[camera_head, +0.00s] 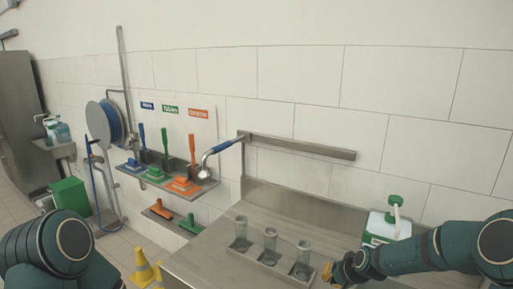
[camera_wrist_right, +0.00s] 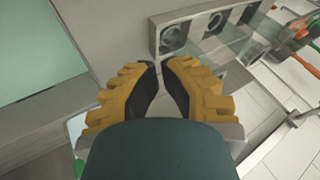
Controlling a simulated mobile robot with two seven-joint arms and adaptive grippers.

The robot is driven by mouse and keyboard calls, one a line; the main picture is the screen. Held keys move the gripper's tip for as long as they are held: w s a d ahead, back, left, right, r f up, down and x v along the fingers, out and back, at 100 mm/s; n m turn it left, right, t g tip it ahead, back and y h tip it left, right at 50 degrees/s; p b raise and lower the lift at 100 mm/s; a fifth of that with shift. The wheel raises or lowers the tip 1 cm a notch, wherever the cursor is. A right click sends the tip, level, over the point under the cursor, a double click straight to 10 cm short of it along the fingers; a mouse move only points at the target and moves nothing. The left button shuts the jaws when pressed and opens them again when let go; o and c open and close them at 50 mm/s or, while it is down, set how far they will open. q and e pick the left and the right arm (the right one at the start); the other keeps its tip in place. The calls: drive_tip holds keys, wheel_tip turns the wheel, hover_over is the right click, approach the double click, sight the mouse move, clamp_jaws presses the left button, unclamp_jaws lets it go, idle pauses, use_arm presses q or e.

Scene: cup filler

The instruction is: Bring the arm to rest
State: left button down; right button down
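My right arm comes in from the right in the head view. Its yellow gripper (camera_head: 340,270) is low over the steel counter (camera_head: 215,262), just right of the rack of cups. In the right wrist view the right gripper (camera_wrist_right: 160,65) has its fingertips almost together, with nothing between them. Three clear cups (camera_head: 270,242) stand in a row in a metal rack, apart from the gripper. The rack (camera_wrist_right: 155,40) also shows at the top of the right wrist view. My left arm shows at the lower left of the head view; its gripper is out of sight.
A white bottle with a green pump (camera_head: 382,228) stands behind my right forearm. Blue, green and orange brushes (camera_head: 182,183) sit on a wall shelf. The counter's left part is clear.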

drive_tip(key=s+a+f, duration=0.2)
drive_tip(key=s+f, duration=0.1)
drive_tip(key=s, duration=0.1)
drive_tip(key=s+a+f+n+g, duration=0.1)
drive_tip(key=s+a+f, duration=0.2)
drive_tip(key=s, duration=0.1)
drive_tip(key=s+a+f+g, duration=0.1)
drive_tip(key=s+a+f, duration=0.2)
drive_tip(key=s, duration=0.1)
drive_tip(key=shift+s+a+n+y, duration=0.2)
drive_tip(key=shift+s+n+y, duration=0.1)
drive_tip(key=shift+y, duration=0.1)
drive_tip(key=s+a+f+n+g, duration=0.1)
drive_tip(key=s+a+f, duration=0.1)
drive_tip(key=s, duration=0.5)
drive_tip(key=s+a+f+g, duration=0.1)
drive_tip(key=s+a, duration=0.1)
drive_tip(key=s, duration=0.4)
wheel_tip(320, 180, down, 12)
drive_tip(key=s+b, duration=0.1)
drive_tip(key=b, duration=1)
drive_tip(key=shift+f, duration=0.25)
drive_tip(key=shift+s+a, duration=0.1)
